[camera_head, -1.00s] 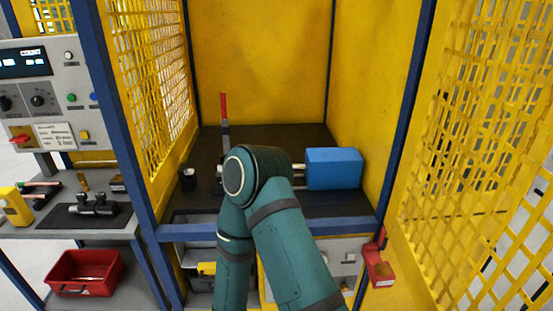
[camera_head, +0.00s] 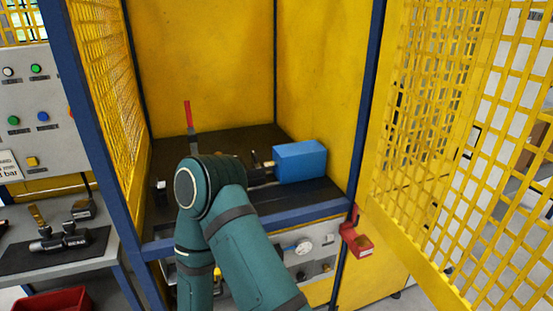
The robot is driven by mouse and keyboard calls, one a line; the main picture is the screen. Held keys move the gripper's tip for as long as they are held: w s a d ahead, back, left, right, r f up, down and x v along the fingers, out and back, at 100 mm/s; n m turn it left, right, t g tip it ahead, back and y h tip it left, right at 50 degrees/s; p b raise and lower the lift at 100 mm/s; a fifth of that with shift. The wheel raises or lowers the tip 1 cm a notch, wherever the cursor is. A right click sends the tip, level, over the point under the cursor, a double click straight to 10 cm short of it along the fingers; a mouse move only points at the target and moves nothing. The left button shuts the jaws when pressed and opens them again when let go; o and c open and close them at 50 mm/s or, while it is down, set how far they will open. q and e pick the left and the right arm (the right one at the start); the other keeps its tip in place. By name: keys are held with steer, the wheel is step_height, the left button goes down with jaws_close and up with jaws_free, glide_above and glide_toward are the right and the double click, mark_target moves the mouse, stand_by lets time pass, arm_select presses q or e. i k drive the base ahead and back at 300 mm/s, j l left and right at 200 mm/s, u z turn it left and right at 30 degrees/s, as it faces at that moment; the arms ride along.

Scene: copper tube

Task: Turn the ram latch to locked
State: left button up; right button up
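Inside the yellow cabinet, a blue block (camera_head: 300,161) sits on the dark bench top (camera_head: 325,190), with a metal rod (camera_head: 262,176) reaching left from it. An upright lever with a red grip (camera_head: 188,115) stands at the back left of the bench. A red fitting (camera_head: 356,238) hangs on the blue front post. I cannot tell which of these parts is the ram latch or how it is set. One teal arm of mine crosses the front, and its elbow hides the middle of the bench. Neither gripper shows.
A yellow mesh door (camera_head: 440,130) stands open on the right. A blue frame rail (camera_head: 275,219) edges the bench front, above a panel with a gauge (camera_head: 303,247). At left are a control panel (camera_head: 38,105), a side table with a black mat (camera_head: 90,245) and a red bin (camera_head: 50,302).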

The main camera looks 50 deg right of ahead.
mark_target(254, 157)
steer(key=z, duration=1.5)
steer(key=j+z, duration=0.15)
